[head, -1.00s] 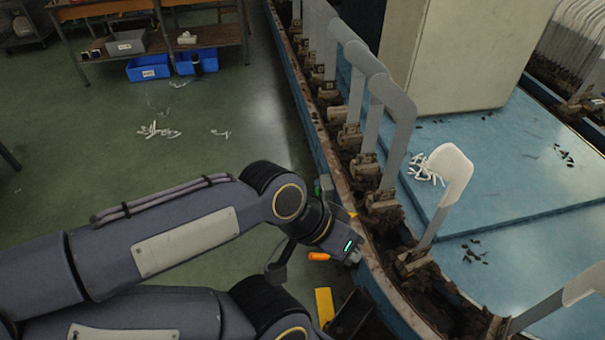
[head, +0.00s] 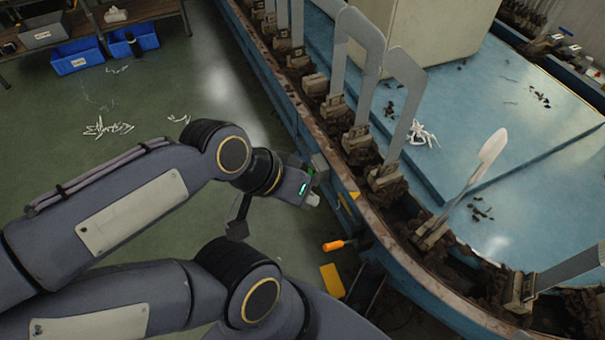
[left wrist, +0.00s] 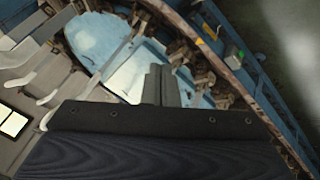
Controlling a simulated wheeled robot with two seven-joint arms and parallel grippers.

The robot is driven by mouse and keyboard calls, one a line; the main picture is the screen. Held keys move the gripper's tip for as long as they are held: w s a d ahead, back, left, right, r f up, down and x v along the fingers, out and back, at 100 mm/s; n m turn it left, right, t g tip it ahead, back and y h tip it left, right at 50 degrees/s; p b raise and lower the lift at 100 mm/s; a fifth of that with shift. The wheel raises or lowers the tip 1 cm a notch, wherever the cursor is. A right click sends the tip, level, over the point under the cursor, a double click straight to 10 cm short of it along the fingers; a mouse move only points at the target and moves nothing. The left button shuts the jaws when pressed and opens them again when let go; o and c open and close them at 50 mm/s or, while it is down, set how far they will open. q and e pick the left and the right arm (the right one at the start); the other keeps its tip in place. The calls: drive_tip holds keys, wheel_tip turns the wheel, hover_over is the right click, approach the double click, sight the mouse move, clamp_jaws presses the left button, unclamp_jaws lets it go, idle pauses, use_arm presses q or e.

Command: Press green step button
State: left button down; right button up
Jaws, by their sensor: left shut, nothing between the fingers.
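A small grey box (head: 321,164) with a green button (head: 310,171) is at the outer side of the blue machine rail in the head view, partly hidden behind my left gripper. The box also shows in the left wrist view (left wrist: 231,50), with the green button (left wrist: 241,54) on its side. My left gripper (head: 314,200) is just below the button in the head view; I cannot tell whether it touches. Its fingers (left wrist: 161,85) are together and empty in the left wrist view, pointing left of the box. My right gripper is not in view.
The blue machine rim (head: 290,115) carries several grey sock boards (head: 408,90) on brown clamps. An orange-handled part (head: 333,245) and a yellow plate (head: 332,281) lie below the gripper. Blue bins (head: 75,57) stand at the far left; green floor (head: 150,90) lies between.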

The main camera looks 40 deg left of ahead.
sight(312, 173)
use_arm(q)
drive_tip(key=w+a+f+n+y+b, duration=0.1)
drive_tip(key=w+a+f+n+b, duration=0.2)
drive_tip(key=w+a+f+b, duration=0.4)
drive_tip(key=w+a+f+n+t+y+b, duration=0.1)
drive_tip(key=w+a+f+b, duration=0.6)
drive_tip(key=f+b, duration=0.9)
drive_tip(key=w+a+f+n+y+b, duration=0.3)
drive_tip(key=w+a+f+n+b, duration=0.2)
drive_tip(key=f, duration=1.4)
drive_tip(key=w+a+b, duration=0.3)
drive_tip(key=a+b, duration=0.3)
drive_tip(key=shift+a, duration=0.4)
drive_tip(key=shift+b, duration=0.3)
drive_tip(key=w+f+b, duration=0.4)
drive_tip(key=w+f, duration=0.4)
drive_tip(key=w, duration=0.1)
drive_tip(key=shift+w+d+b, duration=0.15)
drive_tip(key=shift+d+b, duration=0.15)
drive_tip(key=shift+d, duration=0.15)
